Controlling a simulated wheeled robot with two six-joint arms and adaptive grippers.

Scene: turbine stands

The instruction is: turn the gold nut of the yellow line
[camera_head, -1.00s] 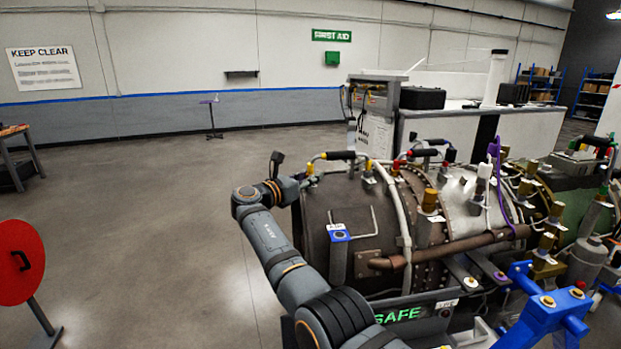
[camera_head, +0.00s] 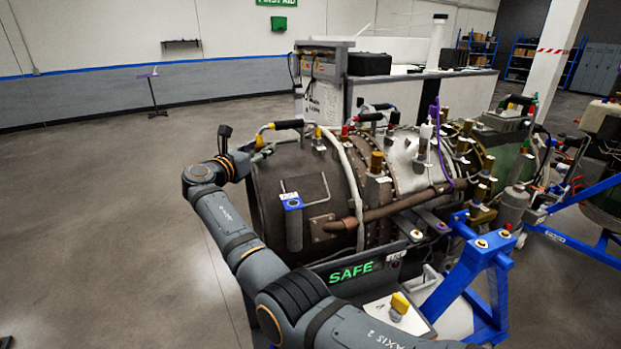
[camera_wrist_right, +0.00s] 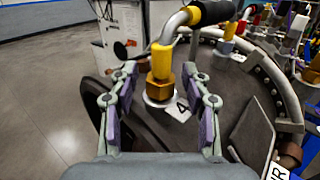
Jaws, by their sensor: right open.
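The yellow line shows in the right wrist view as a yellow collar (camera_wrist_right: 161,61) and a pale bent pipe running up to a black sleeve (camera_wrist_right: 212,11). Its gold nut (camera_wrist_right: 161,84) sits below the collar on a round white base, beside a label marked 4. My right gripper (camera_wrist_right: 160,78) is open, with one finger on each side of the nut and visible gaps between. In the head view the right gripper (camera_head: 260,153) is small, at the left end of the turbine, just below the yellow line (camera_head: 261,133). My left gripper is not in view.
The brown turbine casing (camera_head: 268,190) carries other fittings with red, blue and purple collars to the right. A brown pipe (camera_head: 385,208) crosses its front. A blue stand (camera_head: 480,262) and a SAFE sign (camera_head: 350,272) are nearer. Open floor (camera_head: 110,200) lies left.

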